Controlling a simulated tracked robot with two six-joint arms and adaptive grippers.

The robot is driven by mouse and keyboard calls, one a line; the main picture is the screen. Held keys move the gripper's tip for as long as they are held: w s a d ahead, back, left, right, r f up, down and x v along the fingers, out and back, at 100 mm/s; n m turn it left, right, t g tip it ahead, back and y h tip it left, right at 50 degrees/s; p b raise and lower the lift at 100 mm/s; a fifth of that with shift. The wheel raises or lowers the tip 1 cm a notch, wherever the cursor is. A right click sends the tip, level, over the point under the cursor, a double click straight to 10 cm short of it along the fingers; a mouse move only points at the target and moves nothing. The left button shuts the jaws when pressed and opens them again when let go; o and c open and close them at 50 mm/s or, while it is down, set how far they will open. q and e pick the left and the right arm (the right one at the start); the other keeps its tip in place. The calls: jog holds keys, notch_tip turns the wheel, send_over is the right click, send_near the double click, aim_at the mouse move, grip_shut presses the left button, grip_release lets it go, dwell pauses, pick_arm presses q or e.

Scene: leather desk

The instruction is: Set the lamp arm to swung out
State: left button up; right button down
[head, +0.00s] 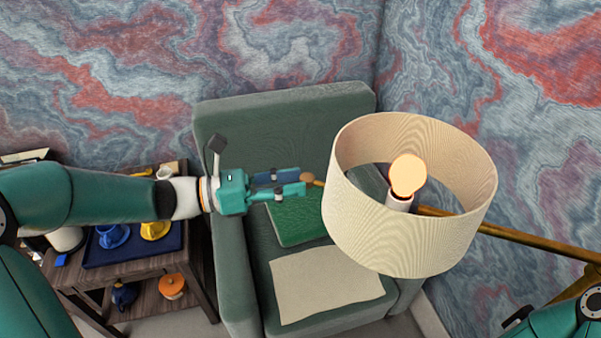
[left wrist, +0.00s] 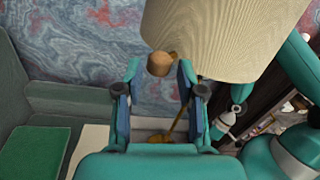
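The lamp has a cream shade (head: 400,232) with a lit bulb (head: 408,175) inside. Its brass arm (head: 525,238) comes in from the right and passes behind the shade. A round wooden knob (head: 306,178) shows just left of the shade. My left gripper (head: 300,182) reaches in from the left with its fingers apart, its tips at the knob. In the left wrist view the knob (left wrist: 160,64) appears between the two fingertips, with gaps beside it, and the shade (left wrist: 215,35) is close above. I cannot tell whether anything touches. My right arm shows at the lower right, its gripper out of view.
A green armchair (head: 235,255) with a green cushion (head: 290,222) and a cream cloth (head: 325,284) stands below. A wooden side table (head: 150,272) at left carries a blue tray (head: 105,258) with cups. Patterned walls meet behind the chair.

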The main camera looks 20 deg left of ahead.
aim_at(307, 180)
pick_arm(q)
jog(key=shift+x, duration=1.7)
grip_shut()
